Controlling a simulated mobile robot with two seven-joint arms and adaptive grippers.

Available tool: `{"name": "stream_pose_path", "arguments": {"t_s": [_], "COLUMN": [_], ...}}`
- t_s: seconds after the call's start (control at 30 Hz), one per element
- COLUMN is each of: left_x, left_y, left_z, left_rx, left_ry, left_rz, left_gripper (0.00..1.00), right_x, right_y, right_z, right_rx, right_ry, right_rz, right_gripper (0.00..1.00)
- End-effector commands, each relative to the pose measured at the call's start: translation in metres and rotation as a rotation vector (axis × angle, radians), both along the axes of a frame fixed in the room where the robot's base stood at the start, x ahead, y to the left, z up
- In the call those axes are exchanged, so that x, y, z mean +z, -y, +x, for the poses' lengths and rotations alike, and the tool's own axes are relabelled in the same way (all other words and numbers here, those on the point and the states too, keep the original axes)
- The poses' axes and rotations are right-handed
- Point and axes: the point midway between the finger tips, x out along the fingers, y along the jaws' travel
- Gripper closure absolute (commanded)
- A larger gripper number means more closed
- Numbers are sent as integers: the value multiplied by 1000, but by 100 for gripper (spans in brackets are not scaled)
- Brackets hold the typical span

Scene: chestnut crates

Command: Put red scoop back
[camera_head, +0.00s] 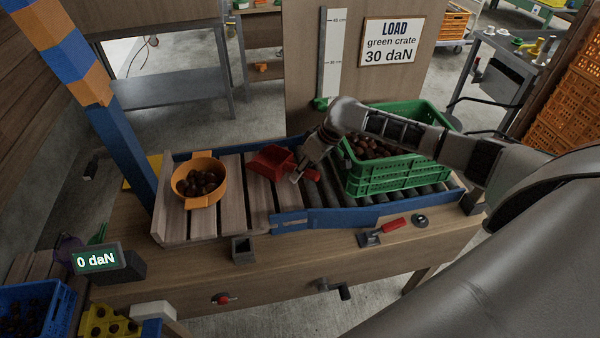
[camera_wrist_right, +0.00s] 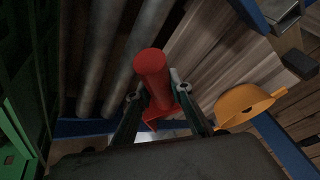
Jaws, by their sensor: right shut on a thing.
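The red scoop (camera_head: 272,160) is over the wooden slats of the bench, near where the rollers begin. My right gripper (camera_head: 299,173) is shut on its red handle, which also shows between the fingers in the right wrist view (camera_wrist_right: 152,78). Whether the scoop touches the slats is hard to tell. The scoop's inside is mostly hidden in the wrist view. My left gripper is in neither view.
A green crate (camera_head: 385,181) of chestnuts stands on the rollers, right of the scoop. An orange bowl (camera_head: 200,201) of chestnuts sits on the slats to the left. A blue rail (camera_head: 330,217) edges the front. A red-handled tool (camera_head: 385,231) lies on the bench front. The display (camera_head: 96,259) reads 0 daN.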

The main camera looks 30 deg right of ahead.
Motion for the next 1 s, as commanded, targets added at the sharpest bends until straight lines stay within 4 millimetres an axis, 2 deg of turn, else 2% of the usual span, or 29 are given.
{"name": "stream_pose_path", "arguments": {"t_s": [0.17, 0.2, 0.27, 0.67, 0.77, 1.0], "left_x": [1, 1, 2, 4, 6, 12], "left_y": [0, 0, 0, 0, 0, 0], "left_z": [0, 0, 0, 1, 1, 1], "left_rx": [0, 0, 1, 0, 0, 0], "left_ry": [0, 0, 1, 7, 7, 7], "left_rz": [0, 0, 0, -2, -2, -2], "left_gripper": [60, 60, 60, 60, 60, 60], "right_x": [-1, -1, -1, 2, 13, 55], "right_y": [0, 0, 0, 1, 5, 22], "right_z": [0, 0, 0, 0, -2, -15], "right_rx": [-1, 0, 0, 1, 0, -1], "right_ry": [0, 0, 0, 1, 2, 3], "right_rz": [2, 0, 0, -1, -2, -3], "right_gripper": [100, 75, 63, 63, 63, 63]}}
